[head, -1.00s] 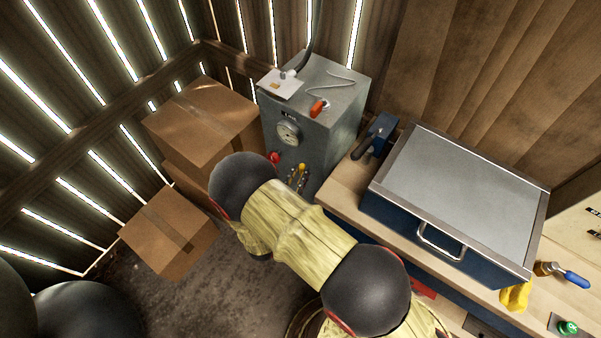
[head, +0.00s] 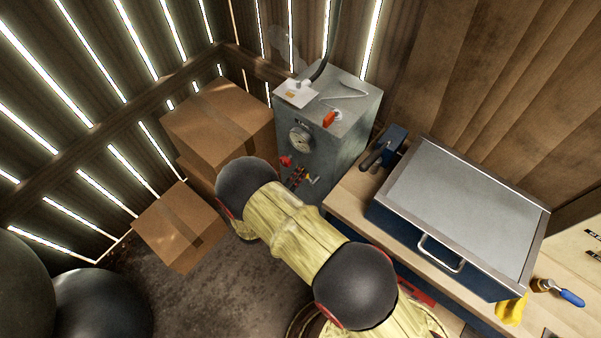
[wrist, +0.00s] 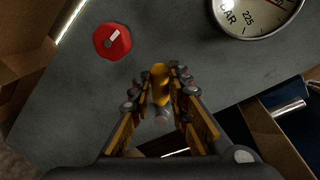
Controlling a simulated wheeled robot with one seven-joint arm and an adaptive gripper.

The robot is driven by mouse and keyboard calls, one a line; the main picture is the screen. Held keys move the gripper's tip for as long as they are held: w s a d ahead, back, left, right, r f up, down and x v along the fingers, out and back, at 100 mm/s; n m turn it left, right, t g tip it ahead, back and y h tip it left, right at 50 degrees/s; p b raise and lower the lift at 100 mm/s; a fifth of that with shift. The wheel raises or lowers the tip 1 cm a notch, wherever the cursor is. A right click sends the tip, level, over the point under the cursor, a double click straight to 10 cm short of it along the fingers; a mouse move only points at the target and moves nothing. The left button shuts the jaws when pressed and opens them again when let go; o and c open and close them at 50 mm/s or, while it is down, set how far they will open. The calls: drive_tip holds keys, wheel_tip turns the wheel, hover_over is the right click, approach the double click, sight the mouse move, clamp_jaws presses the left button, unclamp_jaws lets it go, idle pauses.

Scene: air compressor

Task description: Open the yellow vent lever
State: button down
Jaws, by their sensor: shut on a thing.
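The yellow vent lever (wrist: 160,84) is on the front of the grey compressor cabinet (wrist: 75,90). In the wrist view it stands upright between my two fingertips, and my gripper (wrist: 158,78) is shut on it. In the head view my gripper (head: 299,178) is at the cabinet front (head: 335,150), below the dial gauge. There the lever is too small and covered to make out clearly. A short metal stem shows just under the lever in the wrist view.
A red knob (wrist: 112,41) sits left of the lever and a round gauge (wrist: 257,8) above right. An orange-red switch (head: 329,119) is on the cabinet top. Cardboard boxes (head: 215,125) stand at left. A workbench (head: 345,195) with a blue metal box (head: 460,195) is at right.

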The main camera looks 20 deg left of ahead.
drive_tip(key=f+n, duration=0.1)
drive_tip(key=a+n, duration=0.1)
drive_tip(key=shift+w+f+n+g, duration=0.2)
drive_tip(key=shift+f+n+g, duration=0.1)
drive_tip(key=shift+f+n, duration=0.1)
drive_tip(key=shift+a+f+n+h, duration=0.25)
drive_tip(key=shift+f+n+h, duration=0.3)
drive_tip(key=shift+n, duration=0.25)
drive_tip(key=c, duration=1.7)
unclamp_jaws()
drive_tip(key=v, duration=1.2)
drive_tip(key=shift+w, duration=0.1)
